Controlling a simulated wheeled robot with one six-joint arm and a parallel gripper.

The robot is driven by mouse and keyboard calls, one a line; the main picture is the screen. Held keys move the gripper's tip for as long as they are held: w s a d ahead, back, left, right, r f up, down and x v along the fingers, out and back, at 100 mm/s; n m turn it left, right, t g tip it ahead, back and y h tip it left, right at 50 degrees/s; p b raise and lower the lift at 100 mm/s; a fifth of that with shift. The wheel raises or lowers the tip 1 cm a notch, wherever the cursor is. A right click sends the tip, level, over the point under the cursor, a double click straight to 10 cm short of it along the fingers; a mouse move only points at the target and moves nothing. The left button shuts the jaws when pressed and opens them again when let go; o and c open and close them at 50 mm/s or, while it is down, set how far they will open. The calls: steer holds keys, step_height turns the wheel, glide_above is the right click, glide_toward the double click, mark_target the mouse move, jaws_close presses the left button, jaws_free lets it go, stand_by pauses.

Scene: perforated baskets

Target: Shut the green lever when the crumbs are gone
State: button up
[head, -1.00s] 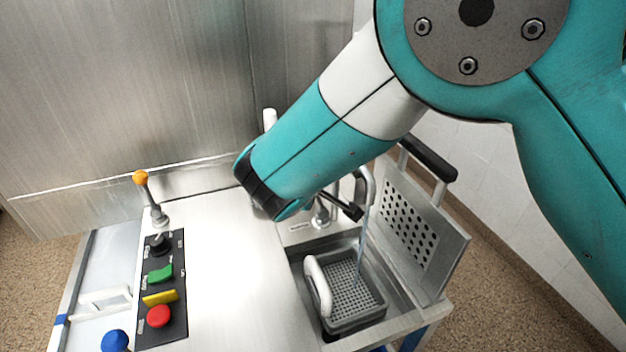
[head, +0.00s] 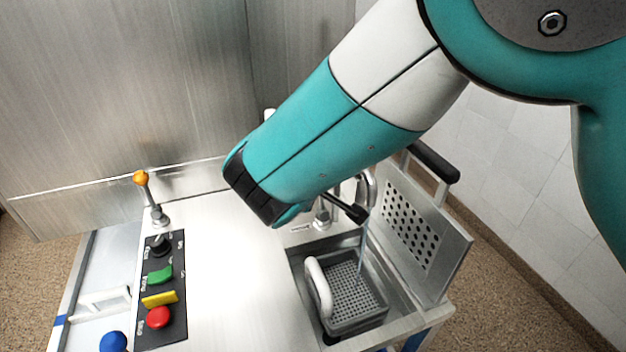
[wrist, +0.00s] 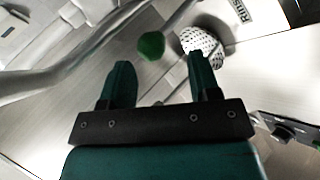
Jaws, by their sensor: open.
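A green rounded knob (wrist: 151,45), which looks like the end of the green lever, shows in the wrist view just beyond the fingertips. My gripper (wrist: 160,65) is open and empty, with the knob ahead of the gap between its fingers. My arm hides the gripper and this knob in the head view. A grey perforated basket (head: 372,314) with a white handle (head: 318,288) sits in the sink (head: 296,268). A thin water stream (head: 363,248) falls from the tap (head: 370,185) into it. I cannot make out crumbs in the basket.
A white dotted rounded part (wrist: 203,46) is close right of the green knob. A curved metal tube (wrist: 70,75) crosses the wrist view's left. A black control panel (head: 175,330), an orange-knobbed lever (head: 141,178) and a blue knob (head: 113,342) are at left. The white counter (head: 225,290) is clear.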

steer(key=v, duration=1.3)
steer(key=shift+s+r, duration=0.15)
steer(key=shift+r, duration=0.15)
